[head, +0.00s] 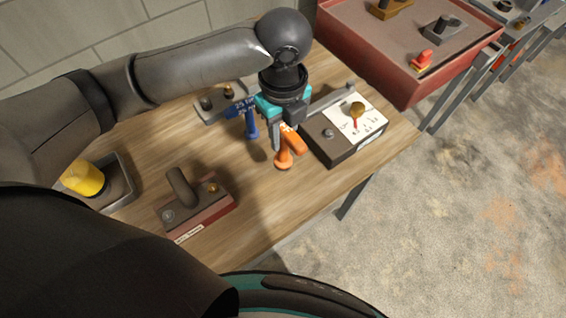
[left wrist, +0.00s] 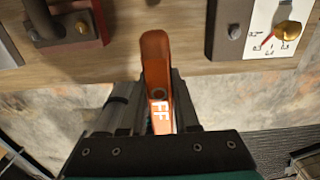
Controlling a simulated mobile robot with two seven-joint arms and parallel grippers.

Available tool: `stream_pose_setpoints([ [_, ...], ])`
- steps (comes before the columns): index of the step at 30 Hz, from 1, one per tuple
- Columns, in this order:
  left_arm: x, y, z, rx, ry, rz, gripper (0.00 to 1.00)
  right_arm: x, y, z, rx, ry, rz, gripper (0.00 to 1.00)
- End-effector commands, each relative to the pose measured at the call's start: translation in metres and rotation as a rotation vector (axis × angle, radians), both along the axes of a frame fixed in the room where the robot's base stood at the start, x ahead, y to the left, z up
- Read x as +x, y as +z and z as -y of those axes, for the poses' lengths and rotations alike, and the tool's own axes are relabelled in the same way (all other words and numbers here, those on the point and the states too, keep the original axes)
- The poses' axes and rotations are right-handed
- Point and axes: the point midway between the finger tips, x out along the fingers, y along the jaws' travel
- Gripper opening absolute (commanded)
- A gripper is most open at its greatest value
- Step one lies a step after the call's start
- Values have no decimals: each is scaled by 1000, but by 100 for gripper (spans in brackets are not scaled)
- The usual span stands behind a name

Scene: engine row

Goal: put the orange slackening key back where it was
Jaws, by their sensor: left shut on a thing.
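The orange key (head: 291,143) is in my left gripper (head: 274,135), above the wooden table and left of the grey box with the dial. In the left wrist view the orange key (left wrist: 156,60) stands between the two fingers of my left gripper (left wrist: 155,105), with white letters on its lower part. The gripper is shut on it. I cannot tell whether the key's lower end touches the table. A blue tool (head: 251,126) with a blue label is just left of the gripper, by a grey holder (head: 213,103). My right gripper is not in view.
The grey dial box (head: 328,151) has a white scale and a red pointer. A red-based block with a dark handle (head: 181,187) sits at the front left. A yellow cylinder (head: 84,179) lies in a grey tray. A red-walled table (head: 400,75) stands behind. Bare wood lies in front of the key.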

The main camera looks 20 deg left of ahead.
Motion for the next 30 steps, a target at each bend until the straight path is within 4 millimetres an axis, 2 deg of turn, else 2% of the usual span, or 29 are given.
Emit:
stream_pose_setpoints([
  [3, -1, -31, 0, 0, 1, -2, 0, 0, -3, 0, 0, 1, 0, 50],
  [9, 0, -62, 1, -2, 0, 1, 0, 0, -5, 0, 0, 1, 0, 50],
  [16, 1, -76, 1, -3, 1, 2, 0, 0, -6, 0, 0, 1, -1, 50],
  [24, 1, -111, 0, -2, 1, 2, 0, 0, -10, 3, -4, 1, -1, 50],
  [30, 1, -112, 1, -3, 0, 4, 0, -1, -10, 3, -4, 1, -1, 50],
])
